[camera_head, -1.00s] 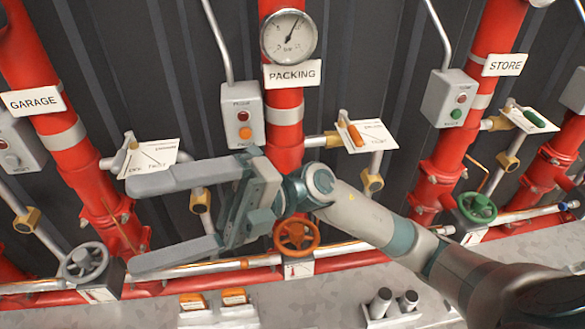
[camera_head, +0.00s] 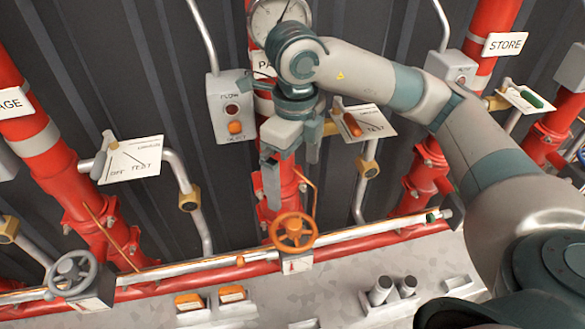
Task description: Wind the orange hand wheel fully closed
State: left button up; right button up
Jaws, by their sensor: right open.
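The orange hand wheel (camera_head: 293,231) sits on a valve at the foot of the middle red pipe, low in the centre of the head view. Its rim and spokes show and nothing covers it. My right gripper (camera_head: 292,186) hangs above it with its fingers pointing down. The fingers are open and empty, and a gap shows between the fingertips and the wheel. A small white plate (camera_head: 298,264) with a mark sits just below the wheel. My left gripper is not in view.
A grey hand wheel (camera_head: 74,274) stands at the lower left. My right arm hides part of the gauge, PACKING sign and right-hand pipes.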

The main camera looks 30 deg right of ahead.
jog(key=shift+f, duration=0.15)
jog(key=p, duration=0.5)
send_near(294, 223)
notch_tip(294, 223, down, 10)
jog(key=shift+s+f, duration=0.1)
jog(key=shift+f, duration=0.05)
dwell(0.5)
jog(key=shift+c, duration=0.6)
jog(key=c, duration=0.9)
jog(key=o, duration=0.3)
jog(key=shift+c, duration=1.1)
jog(key=m, duration=0.4)
jog(key=m+p, duration=0.1)
jog(key=m, duration=0.3)
